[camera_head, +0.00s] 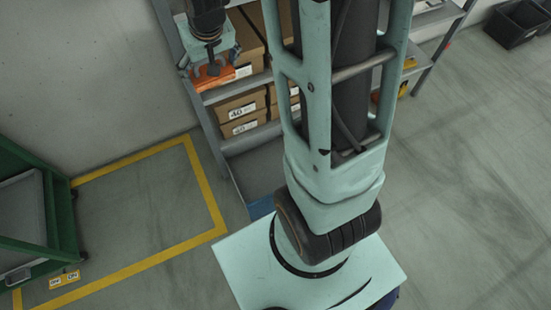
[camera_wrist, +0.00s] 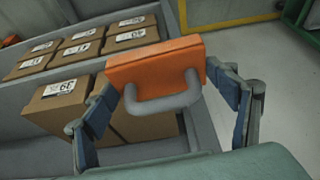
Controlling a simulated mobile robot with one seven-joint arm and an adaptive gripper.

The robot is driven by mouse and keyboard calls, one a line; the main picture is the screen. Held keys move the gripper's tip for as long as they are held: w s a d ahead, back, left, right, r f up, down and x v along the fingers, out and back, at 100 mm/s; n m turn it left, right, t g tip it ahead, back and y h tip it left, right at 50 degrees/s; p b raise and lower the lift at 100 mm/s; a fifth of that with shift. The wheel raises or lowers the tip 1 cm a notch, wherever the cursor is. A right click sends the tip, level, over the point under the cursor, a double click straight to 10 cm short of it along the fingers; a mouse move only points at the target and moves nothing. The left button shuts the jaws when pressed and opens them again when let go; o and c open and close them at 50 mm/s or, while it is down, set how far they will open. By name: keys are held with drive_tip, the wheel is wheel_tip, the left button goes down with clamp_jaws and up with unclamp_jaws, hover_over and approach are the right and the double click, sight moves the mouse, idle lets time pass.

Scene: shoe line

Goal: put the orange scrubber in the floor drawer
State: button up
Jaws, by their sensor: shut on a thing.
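The orange scrubber (camera_wrist: 155,62) is an orange block with a grey loop handle. My gripper (camera_wrist: 168,92) has its fingers on both sides of it and holds it, handle towards the wrist camera. In the head view, the scrubber (camera_head: 212,78) hangs below my gripper (camera_head: 212,62) at the upper left, in front of the shelf's left end. At the foot of the shelf a low grey bay with a blue front edge (camera_head: 262,208) shows, which looks like the floor drawer. My arm and base hide part of it.
The grey shelf unit (camera_head: 232,88) holds cardboard shoe boxes (camera_head: 240,110), which also show in the wrist view (camera_wrist: 58,90). A green cart (camera_head: 60,210) stands at the left. Yellow tape (camera_head: 203,185) marks open floor. Black bins (camera_head: 515,25) are at the far right.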

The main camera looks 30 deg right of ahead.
drive_tip(key=w+d+f+m+b, duration=0.15)
drive_tip(key=w+f+b, duration=0.25)
drive_tip(key=f+b, duration=0.85)
drive_tip(key=w+d+f+m+b, duration=0.1)
drive_tip(key=w+d+f+b, duration=0.35)
drive_tip(key=f, duration=1.55)
drive_tip(key=s+d+f+m+h+p, duration=0.1)
drive_tip(key=s+d+f+m, duration=0.1)
drive_tip(key=d+f, duration=0.35)
drive_tip(key=s+d+f+m+g+h, duration=0.1)
drive_tip(key=s+d+f+m, duration=0.15)
drive_tip(key=f, duration=0.65)
drive_tip(key=s+d+f+m+h+p, duration=0.1)
drive_tip(key=s+d+f, duration=0.1)
drive_tip(key=d+f, duration=0.35)
drive_tip(key=shift+m, duration=0.8)
drive_tip(key=s+f+b, duration=0.1)
drive_tip(key=f+b, duration=0.1)
drive_tip(key=f, duration=0.6)
drive_tip(key=s+d+f+b, duration=0.1)
drive_tip(key=s+f+b, duration=0.1)
drive_tip(key=f, duration=0.7)
drive_tip(key=s+d+f+b, duration=0.1)
drive_tip(key=f+b, duration=0.3)
drive_tip(key=f, duration=0.4)
drive_tip(key=shift+s+d+f, duration=0.25)
drive_tip(key=shift+s+f, duration=0.05)
drive_tip(key=shift+s, duration=0.15)
drive_tip(key=shift+f+b, duration=0.95)
drive_tip(key=shift+f, duration=1)
